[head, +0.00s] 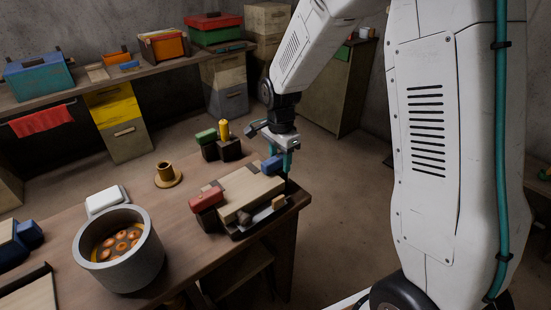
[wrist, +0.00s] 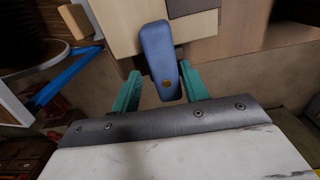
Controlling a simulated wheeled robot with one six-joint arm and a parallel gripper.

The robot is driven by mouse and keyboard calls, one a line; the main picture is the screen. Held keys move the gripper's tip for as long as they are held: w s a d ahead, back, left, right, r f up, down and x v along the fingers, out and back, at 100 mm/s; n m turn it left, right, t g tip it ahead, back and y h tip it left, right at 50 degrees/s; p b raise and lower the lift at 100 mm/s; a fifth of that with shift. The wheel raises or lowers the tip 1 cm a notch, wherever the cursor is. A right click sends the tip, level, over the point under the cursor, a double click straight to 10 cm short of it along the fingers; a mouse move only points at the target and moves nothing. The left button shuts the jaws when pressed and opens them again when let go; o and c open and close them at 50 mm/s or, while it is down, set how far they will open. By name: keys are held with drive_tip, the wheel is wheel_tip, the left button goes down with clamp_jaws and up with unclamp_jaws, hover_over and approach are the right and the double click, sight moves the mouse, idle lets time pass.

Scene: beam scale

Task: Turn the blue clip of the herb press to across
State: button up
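The herb press is a pale wooden block (head: 242,193) on a dark base at the right end of the table. Its blue clip (head: 271,165) sits at the far right edge, and a red clip (head: 207,199) sits at the left edge. In the wrist view, the blue clip (wrist: 159,52) is a long rounded lever with a brass dot near its lower end. My gripper (head: 284,160) is at the blue clip. In the wrist view, its teal fingers (wrist: 160,76) stand apart on either side of the clip's lower end. A gap shows on the left; the right finger is very close.
A grey pot (head: 119,252) with round orange pieces, a white block (head: 106,200) and a brass cup (head: 167,175) stand left of the press. Dark blocks with a green piece (head: 206,136) and a yellow cylinder (head: 223,130) stand behind it. Open floor lies beyond the table's right edge.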

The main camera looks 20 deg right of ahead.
sight(279, 157)
drive_tip(key=shift+w+a+r, duration=0.1)
drive_tip(key=shift+w, duration=0.05)
drive_tip(key=shift+r, duration=0.15)
wheel_tip(279, 157, up, 7)
drive_tip(key=shift+r, duration=0.2)
idle(0.6)
